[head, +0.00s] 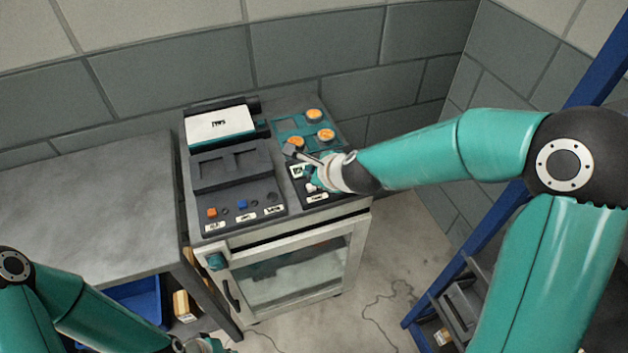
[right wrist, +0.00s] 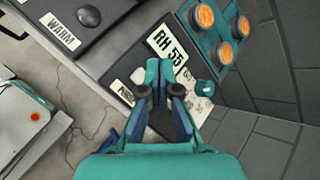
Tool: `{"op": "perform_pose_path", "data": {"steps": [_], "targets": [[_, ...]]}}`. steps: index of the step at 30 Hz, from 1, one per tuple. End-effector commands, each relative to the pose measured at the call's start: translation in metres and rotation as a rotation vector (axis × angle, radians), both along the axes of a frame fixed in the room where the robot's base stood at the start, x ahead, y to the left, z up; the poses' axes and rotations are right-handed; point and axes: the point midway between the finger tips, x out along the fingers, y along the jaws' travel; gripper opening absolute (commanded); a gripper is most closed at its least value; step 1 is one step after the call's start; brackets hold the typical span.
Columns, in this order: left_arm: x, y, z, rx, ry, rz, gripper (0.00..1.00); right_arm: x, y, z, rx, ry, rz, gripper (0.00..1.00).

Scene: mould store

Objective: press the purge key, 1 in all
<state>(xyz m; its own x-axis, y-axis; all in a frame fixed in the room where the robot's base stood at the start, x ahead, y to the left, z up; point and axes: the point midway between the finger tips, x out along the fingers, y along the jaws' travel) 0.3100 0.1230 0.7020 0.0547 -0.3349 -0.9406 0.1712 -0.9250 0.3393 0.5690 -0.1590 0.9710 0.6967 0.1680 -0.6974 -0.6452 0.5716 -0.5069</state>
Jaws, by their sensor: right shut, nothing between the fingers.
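My right gripper (head: 314,178) is shut and empty, low over the small dark panel at the right front of the machine top. In the right wrist view its closed fingertips (right wrist: 163,68) are over this panel, between a display reading RH 55 (right wrist: 167,45) and a partly covered white label (right wrist: 120,93). That label's full word cannot be read; it also shows in the head view (head: 316,197). A pale key or knob (right wrist: 141,75) lies just beside the fingertips; whether they touch it is unclear. My left gripper (head: 205,345) is cut off at the bottom edge.
Several orange-topped round parts (head: 314,115) stand behind my gripper. A grey bench (head: 80,205) is at left, a blue rack (head: 478,240) at right.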

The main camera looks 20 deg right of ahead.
Motion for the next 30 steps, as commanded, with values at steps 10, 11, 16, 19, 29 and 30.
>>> {"op": "perform_pose_path", "data": {"steps": [10, 11, 16, 19, 29, 30], "targets": [[0.0, 0.0, 0.033, 0.0, 0.0, 0.0, 0.0, 0.0, 0.0, 0.034, 0.001, 0.0, -0.001, 0.0], [0.0, 0.0, 0.033, 0.0, 0.0, 0.0, 0.0, 0.0, 0.0, 0.035, 0.001, 0.0, -0.001, 0.0], [0.0, 0.0, 0.032, 0.0, 0.0, 0.0, 0.0, 0.0, 0.0, 0.033, 0.001, 0.0, -0.001, 0.0], [0.0, 0.0, 0.032, 0.0, 0.0, 0.0, 0.0, 0.0, 0.0, 0.033, 0.001, 0.0, -0.001, 0.0], [0.0, 0.0, 0.032, 0.0, 0.0, 0.0, 0.0, 0.0, 0.0, 0.033, 0.001, 0.0, -0.001, 0.0], [0.0, 0.0, 0.032, 0.0, 0.0, 0.0, 0.0, 0.0, 0.0, 0.033, 0.001, 0.0, -0.001, 0.0]]}}
